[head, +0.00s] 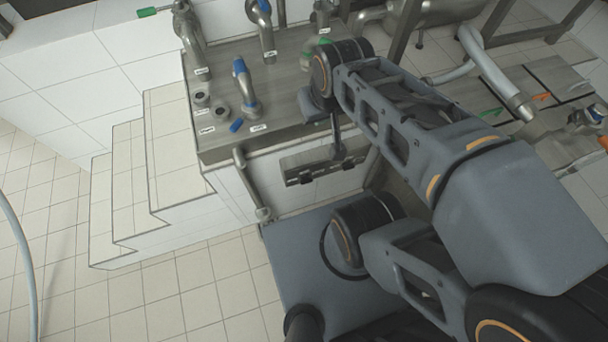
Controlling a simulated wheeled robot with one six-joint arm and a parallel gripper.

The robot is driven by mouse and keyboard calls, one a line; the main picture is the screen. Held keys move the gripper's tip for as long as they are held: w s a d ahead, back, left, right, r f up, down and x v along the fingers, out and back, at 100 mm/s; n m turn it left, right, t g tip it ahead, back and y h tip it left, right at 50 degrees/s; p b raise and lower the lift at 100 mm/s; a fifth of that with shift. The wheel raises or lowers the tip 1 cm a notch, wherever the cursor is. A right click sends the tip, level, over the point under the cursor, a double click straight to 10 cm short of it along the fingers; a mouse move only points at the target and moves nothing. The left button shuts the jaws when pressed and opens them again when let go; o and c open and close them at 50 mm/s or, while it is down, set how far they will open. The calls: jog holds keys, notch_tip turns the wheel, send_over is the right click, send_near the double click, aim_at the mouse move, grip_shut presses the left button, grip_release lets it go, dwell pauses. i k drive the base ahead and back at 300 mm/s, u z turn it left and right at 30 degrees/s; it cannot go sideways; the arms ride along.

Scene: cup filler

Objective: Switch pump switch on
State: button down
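My arm reaches from the lower right up to the steel counter (225,138). My gripper (336,146) seems to be the thin dark part below my wrist, in front of the counter's front face. Its fingers are too small and too covered to tell whether they are open or shut. A metal panel (292,166) with dark rectangular parts is on that front face, just behind this end. I cannot tell whether one of these parts is the pump switch, or whether my gripper touches it. No switch is clearly readable as on or off.
Steel pipes stand on the counter, with a blue-handled valve (243,88) and small white labels. White tiled steps (135,180) are to the left. A green handle (147,12) is at the top left. A hose (490,70) is at the upper right. The tiled floor at lower left is mostly clear.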

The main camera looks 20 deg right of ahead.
aim_at(306, 180)
jog(key=z, duration=2.2)
jog(key=k, duration=1.25)
jog(key=u, duration=1.35)
jog(key=i, duration=0.5)
jog(key=u, duration=0.05)
